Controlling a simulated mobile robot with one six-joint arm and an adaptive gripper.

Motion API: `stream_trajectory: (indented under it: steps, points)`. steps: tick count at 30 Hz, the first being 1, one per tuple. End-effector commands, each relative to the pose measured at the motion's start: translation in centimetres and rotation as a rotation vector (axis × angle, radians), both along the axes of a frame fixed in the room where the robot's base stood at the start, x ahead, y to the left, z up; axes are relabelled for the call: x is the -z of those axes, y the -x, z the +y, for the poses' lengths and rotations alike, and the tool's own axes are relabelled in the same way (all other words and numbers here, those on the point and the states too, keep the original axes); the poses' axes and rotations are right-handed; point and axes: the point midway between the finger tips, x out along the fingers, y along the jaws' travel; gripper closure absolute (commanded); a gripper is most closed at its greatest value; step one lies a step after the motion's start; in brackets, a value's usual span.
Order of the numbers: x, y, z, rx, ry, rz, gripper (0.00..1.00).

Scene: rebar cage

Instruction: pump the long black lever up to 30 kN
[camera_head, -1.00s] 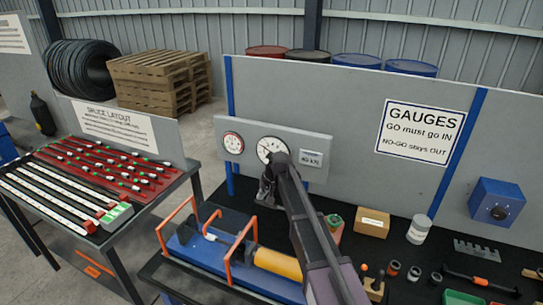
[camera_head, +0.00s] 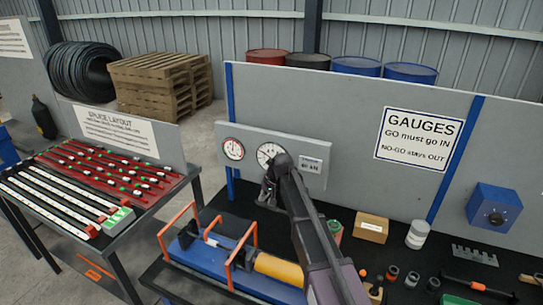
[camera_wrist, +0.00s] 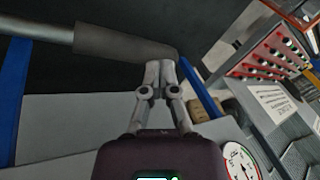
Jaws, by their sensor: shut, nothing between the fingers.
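In the wrist view the long lever is a grey rod with a thick black grip (camera_wrist: 112,43), crossing the upper left. My gripper (camera_wrist: 160,66) is shut and empty, its fingertips at the far end of the grip; I cannot tell whether they touch it. In the head view my gripper (camera_head: 268,194) is in front of the gauge panel, and my arm hides the lever there. The panel holds a small red-rimmed dial (camera_head: 233,149) and a larger white dial (camera_head: 268,155), partly covered by my wrist. A kN label plate (camera_head: 311,164) is beside it; its number is too blurred to read surely.
A blue press (camera_head: 205,262) with orange frames and a yellow cylinder (camera_head: 279,267) is below my arm. A cardboard box (camera_head: 371,227), a white jar (camera_head: 417,233) and small parts stand on the black bench to the right. The splice table (camera_head: 95,195) is at left.

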Motion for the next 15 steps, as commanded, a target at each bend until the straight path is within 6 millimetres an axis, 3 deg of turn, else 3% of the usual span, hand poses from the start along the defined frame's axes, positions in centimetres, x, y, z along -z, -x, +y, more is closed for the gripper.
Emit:
stream_trajectory:
  steps: [1,15]
  points:
    - [-1.0,0.1,-0.2,0.0,0.001,0.0,1.0]
    - [-5.5,0.5,-1.3,-0.001,0.0,0.0,1.0]
